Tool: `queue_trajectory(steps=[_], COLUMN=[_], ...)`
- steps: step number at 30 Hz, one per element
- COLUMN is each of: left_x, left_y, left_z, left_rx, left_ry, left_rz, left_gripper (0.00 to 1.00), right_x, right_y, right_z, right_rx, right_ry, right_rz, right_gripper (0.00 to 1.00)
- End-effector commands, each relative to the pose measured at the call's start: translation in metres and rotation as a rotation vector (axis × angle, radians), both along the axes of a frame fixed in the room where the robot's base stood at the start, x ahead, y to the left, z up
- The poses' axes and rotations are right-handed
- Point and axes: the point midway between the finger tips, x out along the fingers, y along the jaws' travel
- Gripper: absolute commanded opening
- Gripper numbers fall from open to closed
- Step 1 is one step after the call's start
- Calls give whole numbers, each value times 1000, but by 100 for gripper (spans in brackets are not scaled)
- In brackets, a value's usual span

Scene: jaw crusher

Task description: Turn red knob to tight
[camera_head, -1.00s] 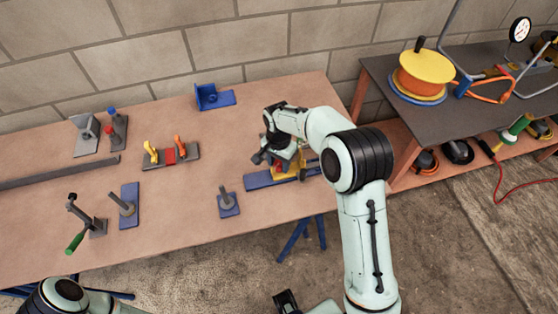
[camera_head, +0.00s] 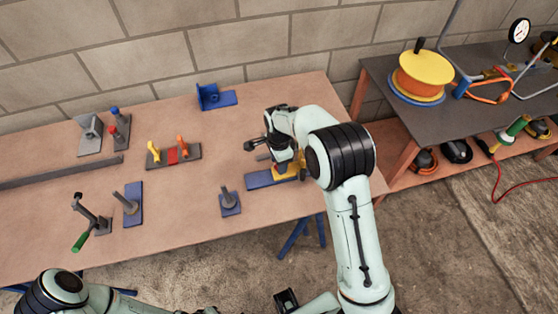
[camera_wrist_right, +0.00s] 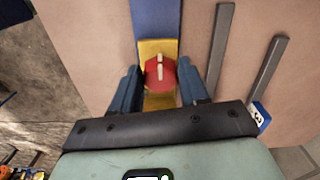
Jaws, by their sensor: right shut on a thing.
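The red knob (camera_wrist_right: 160,74) sits on a yellow block (camera_wrist_right: 154,48) and shows between my right fingers in the right wrist view. A pale line on its face runs roughly up the picture. My right gripper (camera_wrist_right: 160,88) is shut on the knob, one blue-grey finger on each side. In the head view my right gripper (camera_head: 282,158) is over the yellow block (camera_head: 289,169) on its blue base (camera_head: 259,180), near the right end of the table. The knob is hidden there by the gripper.
The table (camera_head: 100,240) holds a blue post stand (camera_head: 230,204) left of the knob and a grey base with yellow and orange clamps (camera_head: 173,156) farther left. A blue bracket (camera_head: 214,97) stands at the back. Two grey bars (camera_wrist_right: 244,75) lie beside the knob's base.

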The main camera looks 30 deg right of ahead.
Motion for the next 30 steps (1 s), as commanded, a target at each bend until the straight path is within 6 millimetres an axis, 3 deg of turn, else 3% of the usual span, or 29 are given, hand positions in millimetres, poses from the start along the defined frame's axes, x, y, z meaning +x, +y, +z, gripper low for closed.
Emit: queue_trajectory(steps=[13, 14, 15, 16, 25, 30], left_x=[0, 0, 0, 0, 0, 1], left_y=[0, 0, 0, 0, 0, 0], left_z=[0, 0, 0, 0, 1, 2], left_rx=[0, 0, 0, 0, 0, 0], left_ry=[0, 0, 0, 0, 0, -1], left_rz=[0, 0, 0, 0, 0, -1], left_gripper=[0, 0, 0, 0, 0, 0], right_x=[1, 1, 0, 1, 0, 1], right_y=[0, 0, 0, 0, 0, 1], right_z=[0, 0, 0, 0, 1, 18], right_rx=[1, 1, 0, 0, 0, 1], right_ry=[-2, -2, -2, -2, -1, -5], right_rz=[-11, -11, -11, -11, -9, -8], right_gripper=[14, 51, 64, 70, 70, 70])
